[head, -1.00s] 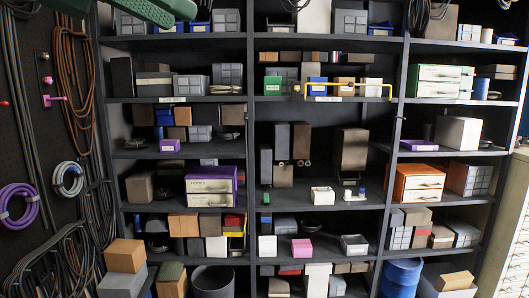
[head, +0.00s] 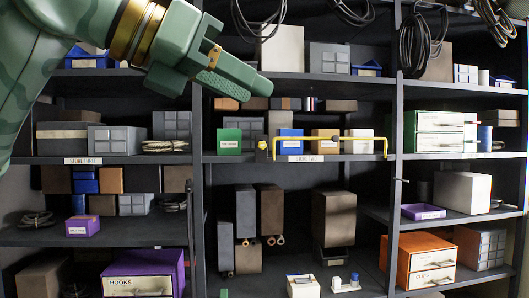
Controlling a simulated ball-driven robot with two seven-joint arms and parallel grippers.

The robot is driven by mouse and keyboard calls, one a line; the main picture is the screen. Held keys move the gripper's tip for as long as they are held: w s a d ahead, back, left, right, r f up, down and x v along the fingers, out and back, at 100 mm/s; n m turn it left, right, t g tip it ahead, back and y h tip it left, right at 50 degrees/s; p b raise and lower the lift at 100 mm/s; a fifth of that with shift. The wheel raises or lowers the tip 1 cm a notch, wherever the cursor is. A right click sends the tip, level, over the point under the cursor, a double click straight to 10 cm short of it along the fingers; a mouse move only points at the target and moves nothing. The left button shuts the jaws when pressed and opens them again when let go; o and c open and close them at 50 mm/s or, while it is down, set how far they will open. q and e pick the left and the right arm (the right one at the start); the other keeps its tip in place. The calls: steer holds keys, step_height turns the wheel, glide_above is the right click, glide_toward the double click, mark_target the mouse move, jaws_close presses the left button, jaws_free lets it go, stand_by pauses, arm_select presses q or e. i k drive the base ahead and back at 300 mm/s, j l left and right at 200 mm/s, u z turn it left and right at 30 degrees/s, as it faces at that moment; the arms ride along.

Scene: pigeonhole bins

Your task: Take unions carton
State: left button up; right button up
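No label in view clearly reads "unions", so I cannot tell which carton is that one. Small labelled cartons stand on the middle bay's shelf: a green carton (head: 229,138), a blue carton (head: 291,136), a tan carton (head: 325,138) and a white carton (head: 360,137). Their label words are too small to read. My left gripper (head: 238,84) is in front of the shelves at upper left of centre, above the green carton in the picture and apart from it. It appears empty; its finger gap is not clear. My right gripper is not in view.
A yellow bar (head: 345,138) runs across the front of the blue, tan and white cartons. Dark uprights (head: 394,170) divide the bays. A purple drawer box (head: 145,273), an orange drawer box (head: 418,262) and a green drawer box (head: 436,131) stand in the side bays. Cable coils hang above.

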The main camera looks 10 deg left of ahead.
mark_target(229, 141)
steer(key=i+z, duration=0.15)
steer(key=i, duration=0.9)
steer(key=i+u, duration=0.45)
steer(key=i+l+u, duration=0.2)
steer(key=u, duration=0.25)
steer(key=i+l+u, duration=0.6)
steer(key=u, duration=0.3)
steer(key=i+l+u, duration=0.15)
steer(key=l+u, duration=0.3)
steer(key=l, duration=0.15)
steer(key=i+l, duration=0.1)
steer(key=l, duration=0.15)
steer(key=u, duration=0.05)
